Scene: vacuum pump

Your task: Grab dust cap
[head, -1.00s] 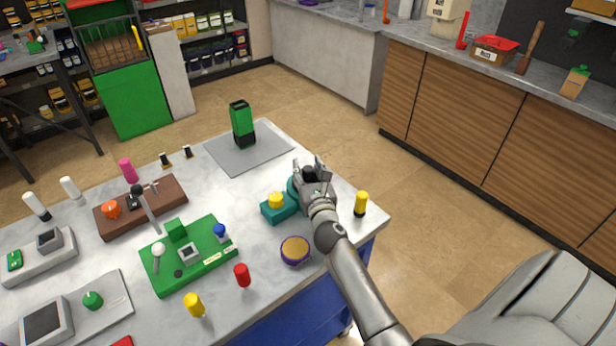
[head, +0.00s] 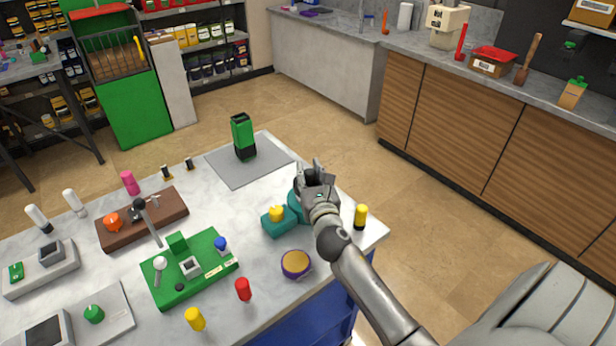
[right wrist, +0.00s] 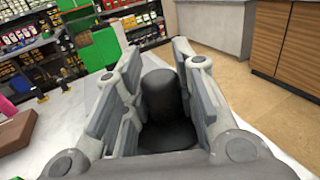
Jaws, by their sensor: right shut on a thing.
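A black, rounded piece, which I take to be the dust cap (right wrist: 165,105), sits between the fingers of my right gripper (right wrist: 150,85) in the right wrist view. My right gripper (head: 316,170) is shut on it. In the head view the gripper is at the right part of the table, just beside and above a teal pump body (head: 282,222) with a yellow knob (head: 276,213). The cap is hardly visible in the head view because the fingers hide it. My left gripper is not in view.
The marble table (head: 265,285) holds a green board (head: 190,285), a purple-rimmed round tin (head: 296,264), a yellow-topped bottle (head: 361,216) and a grey mat (head: 225,176) with a green-black block (head: 242,137). Open floor (head: 420,240) lies right of the table.

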